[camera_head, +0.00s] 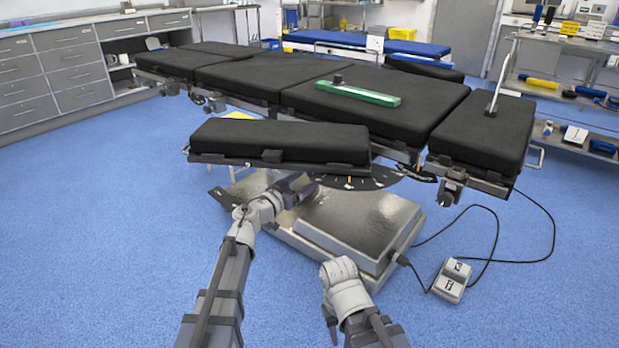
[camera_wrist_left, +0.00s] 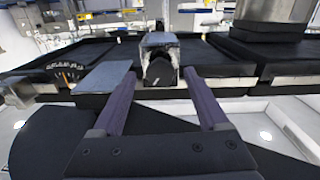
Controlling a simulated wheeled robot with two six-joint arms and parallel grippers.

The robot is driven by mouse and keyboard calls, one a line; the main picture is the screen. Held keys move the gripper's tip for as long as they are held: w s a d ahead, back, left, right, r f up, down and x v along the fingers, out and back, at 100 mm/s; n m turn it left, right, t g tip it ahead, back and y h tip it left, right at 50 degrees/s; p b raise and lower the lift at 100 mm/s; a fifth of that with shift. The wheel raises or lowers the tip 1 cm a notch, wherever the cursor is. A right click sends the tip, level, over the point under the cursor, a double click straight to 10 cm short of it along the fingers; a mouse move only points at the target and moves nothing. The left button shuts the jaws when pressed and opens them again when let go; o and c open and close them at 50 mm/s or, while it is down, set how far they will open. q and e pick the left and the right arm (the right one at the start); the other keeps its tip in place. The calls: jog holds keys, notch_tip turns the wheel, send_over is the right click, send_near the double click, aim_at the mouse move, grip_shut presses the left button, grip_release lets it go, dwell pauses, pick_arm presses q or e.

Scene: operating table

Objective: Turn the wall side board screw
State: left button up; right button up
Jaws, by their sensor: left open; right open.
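The side board (camera_head: 280,137) is a long black pad with a metal edge beside the operating table. In the left wrist view, a dark round screw knob (camera_wrist_left: 158,71) sits under a grey metal clamp on its edge. My left gripper (camera_head: 303,187) is below the side board's front edge. In the left wrist view its purple fingers (camera_wrist_left: 160,80) are open, one on each side of the knob. I cannot tell whether they touch it. In the head view the knob cannot be made out. My right arm ends low in the middle; its fingers are hidden.
The black-padded operating table (camera_head: 315,99) stands behind on a metal base (camera_head: 357,220). A green bar (camera_head: 357,94) lies on it. A foot pedal (camera_head: 452,280) with cables lies on the floor at the right. Grey drawers (camera_head: 75,65) stand at the left. Blue floor is free at the left.

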pick_arm(q)
jog(key=shift+x, duration=0.95)
grip_shut()
